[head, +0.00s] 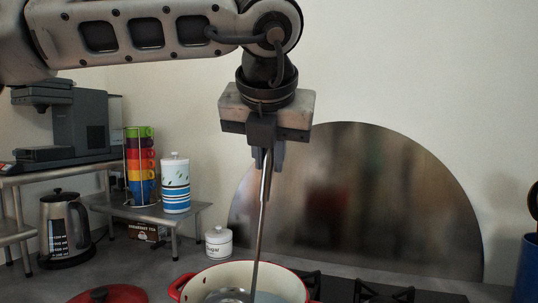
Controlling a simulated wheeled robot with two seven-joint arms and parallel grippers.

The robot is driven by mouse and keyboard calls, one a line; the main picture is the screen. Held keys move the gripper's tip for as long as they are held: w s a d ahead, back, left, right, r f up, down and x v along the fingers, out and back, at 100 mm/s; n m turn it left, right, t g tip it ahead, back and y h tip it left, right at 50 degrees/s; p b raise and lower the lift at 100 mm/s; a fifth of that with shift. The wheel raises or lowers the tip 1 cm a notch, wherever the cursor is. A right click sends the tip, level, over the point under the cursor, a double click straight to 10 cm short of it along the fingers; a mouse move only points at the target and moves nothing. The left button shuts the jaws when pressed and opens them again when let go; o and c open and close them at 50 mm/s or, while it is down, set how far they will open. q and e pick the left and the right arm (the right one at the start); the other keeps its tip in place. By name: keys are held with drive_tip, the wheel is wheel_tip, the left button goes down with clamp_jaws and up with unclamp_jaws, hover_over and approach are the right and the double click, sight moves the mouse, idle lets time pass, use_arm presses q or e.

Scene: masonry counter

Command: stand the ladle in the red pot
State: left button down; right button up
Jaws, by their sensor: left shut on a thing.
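My left gripper (267,160) points straight down above the pot, shut on the upper end of the ladle's handle. The ladle (260,225) is a thin metal rod that hangs nearly upright, tilted slightly. Its lower part reaches down in front of or into the red pot; its lower end is cut off by the picture's bottom edge. The red pot (283,270) has a red rim and handle and a cream inside, at the bottom middle. A shiny round shape shows inside it; I cannot tell if this is the ladle's bowl. My right gripper is not in view.
A red lid (108,295) lies left of the pot. A white sugar jar (218,243) stands behind the pot. A metal shelf (140,212) with stacked cups (140,165) and a striped canister (175,187), and a kettle (63,230), stand left. A blue container (526,270) is far right.

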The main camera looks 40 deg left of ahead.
sight(269, 178)
use_arm(q)
drive_tip(key=shift+f+b, duration=1.75)
drive_tip(key=shift+f, duration=0.2)
drive_tip(key=c, duration=1.3)
unclamp_jaws()
